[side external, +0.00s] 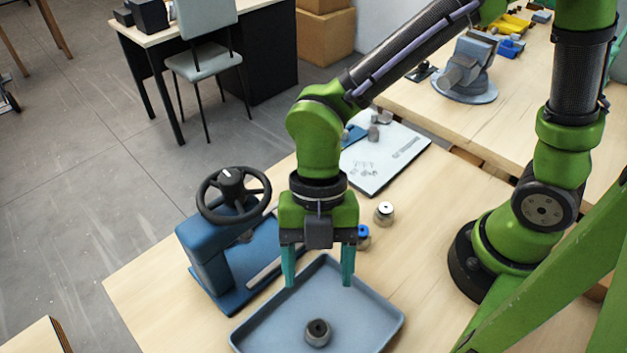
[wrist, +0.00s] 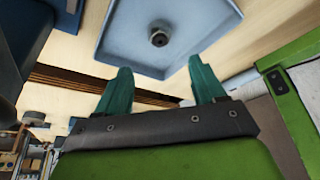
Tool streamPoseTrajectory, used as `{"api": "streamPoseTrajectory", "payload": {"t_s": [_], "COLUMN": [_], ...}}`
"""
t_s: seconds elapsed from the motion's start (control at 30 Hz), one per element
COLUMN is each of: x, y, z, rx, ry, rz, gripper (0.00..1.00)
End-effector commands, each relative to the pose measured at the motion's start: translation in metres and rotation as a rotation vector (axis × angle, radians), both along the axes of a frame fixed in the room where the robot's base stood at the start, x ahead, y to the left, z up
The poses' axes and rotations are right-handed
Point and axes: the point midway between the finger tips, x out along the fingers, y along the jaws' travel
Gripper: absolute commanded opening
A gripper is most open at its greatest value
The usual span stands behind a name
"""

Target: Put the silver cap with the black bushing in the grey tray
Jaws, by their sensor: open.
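The silver cap with the black bushing (side external: 317,332) sits upright in the grey tray (side external: 362,312), towards its near side. In the wrist view the cap (wrist: 159,35) shows near the middle of the tray (wrist: 120,40), apart from its walls. My gripper (side external: 318,268) is open, its teal fingers pointing down over the tray's far edge. In the wrist view nothing is between the fingertips (wrist: 157,66), and the cap lies beyond them.
A cap with a blue bushing (side external: 363,236) stands just behind my right finger. A cap with a white bushing (side external: 384,211) stands farther back. A blue fixture with a black handwheel (side external: 233,194) is left of the tray. A white board (side external: 390,165) lies behind.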

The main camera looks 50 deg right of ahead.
Motion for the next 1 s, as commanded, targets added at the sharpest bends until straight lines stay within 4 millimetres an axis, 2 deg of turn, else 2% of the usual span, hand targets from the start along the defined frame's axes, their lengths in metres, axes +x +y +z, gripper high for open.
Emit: {"api": "streamPoseTrajectory", "payload": {"t_s": [0.2,0.27,0.33,0.47,0.5,0.63,0.8,0.9,1.0], "x": [0.008,0.013,0.023,0.046,0.052,0.065,0.063,0.058,0.053], "y": [-0.008,-0.016,-0.03,-0.074,-0.09,-0.141,-0.199,-0.223,-0.237], "z": [0.018,0.021,0.025,0.042,0.049,0.075,0.106,0.118,0.125], "rx": [-0.01,-0.032,-0.074,-0.14,-0.146,-0.091,0.111,0.248,0.356], "ry": [-0.006,-0.016,-0.035,-0.082,-0.092,-0.087,0.029,0.138,0.237], "rz": [-0.03,-0.099,-0.249,-0.706,-0.873,-1.415,-2.049,-2.314,-2.481], "gripper": [0.69,0.69,0.69,0.69,0.69,0.69,0.69,0.69,0.69]}}
